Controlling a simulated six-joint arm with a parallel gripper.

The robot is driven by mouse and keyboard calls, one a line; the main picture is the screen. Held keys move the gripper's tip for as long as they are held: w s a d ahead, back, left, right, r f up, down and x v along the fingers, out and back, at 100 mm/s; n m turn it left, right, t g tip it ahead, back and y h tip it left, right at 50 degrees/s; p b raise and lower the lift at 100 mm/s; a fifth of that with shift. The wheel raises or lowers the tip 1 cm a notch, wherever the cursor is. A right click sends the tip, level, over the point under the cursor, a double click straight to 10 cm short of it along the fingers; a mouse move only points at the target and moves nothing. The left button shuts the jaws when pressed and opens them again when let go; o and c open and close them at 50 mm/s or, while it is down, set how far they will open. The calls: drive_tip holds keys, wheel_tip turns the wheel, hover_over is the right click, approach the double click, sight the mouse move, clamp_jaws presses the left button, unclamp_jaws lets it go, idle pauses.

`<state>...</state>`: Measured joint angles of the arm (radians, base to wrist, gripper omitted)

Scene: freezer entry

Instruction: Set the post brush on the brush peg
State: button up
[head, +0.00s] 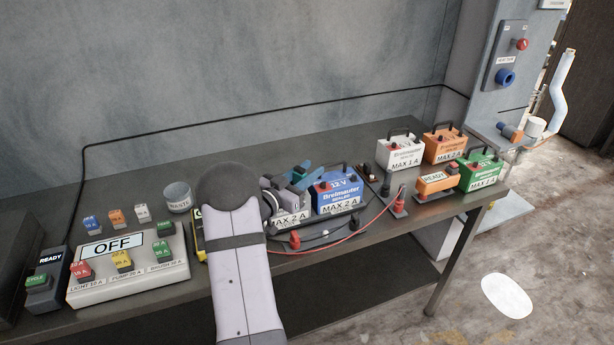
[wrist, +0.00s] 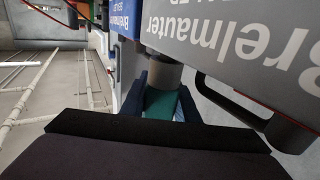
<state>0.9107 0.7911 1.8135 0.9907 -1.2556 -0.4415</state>
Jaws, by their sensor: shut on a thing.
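My gripper (wrist: 162,104) has dark blue fingers shut on a teal piece with a grey cylindrical end, which I take to be the post brush (wrist: 161,103). In the wrist view the brush is right beside the grey battery (wrist: 235,30); I cannot tell whether they touch. In the head view my gripper (head: 299,174) is over the grey battery (head: 290,219), left of the blue 12 V battery (head: 338,194). My arm hides part of the grey battery, and the brush cannot be made out there. I cannot pick out the brush peg in either view.
Red and black clamps (head: 399,205) stand right of the blue battery, with a red cable looping in front. White (head: 399,152), orange (head: 443,146) and green (head: 481,172) batteries stand at the right. A switch box (head: 130,275) and a waste cup (head: 178,198) are at the left.

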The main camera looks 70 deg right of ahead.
wheel_tip(320, 180, up, 9)
drive_tip(key=b, duration=0.1)
drive_tip(key=shift+r+b, duration=0.2)
drive_tip(key=shift+b, duration=0.1)
drive_tip(key=shift+r, duration=0.1)
drive_tip(key=shift+r+p, duration=1.75)
drive_tip(key=shift+r, duration=0.1)
drive_tip(key=s+a+f+b, duration=0.2)
drive_tip(key=s+f, duration=0.3)
drive_tip(key=f, duration=0.3)
drive_tip(key=s+a+f+b, duration=0.2)
drive_tip(key=s+f+b, duration=0.2)
drive_tip(key=f, duration=0.3)
drive_tip(key=shift+s+a+f+b, duration=0.3)
drive_tip(key=shift+s+f+b, duration=0.1)
drive_tip(key=shift+b, duration=0.3)
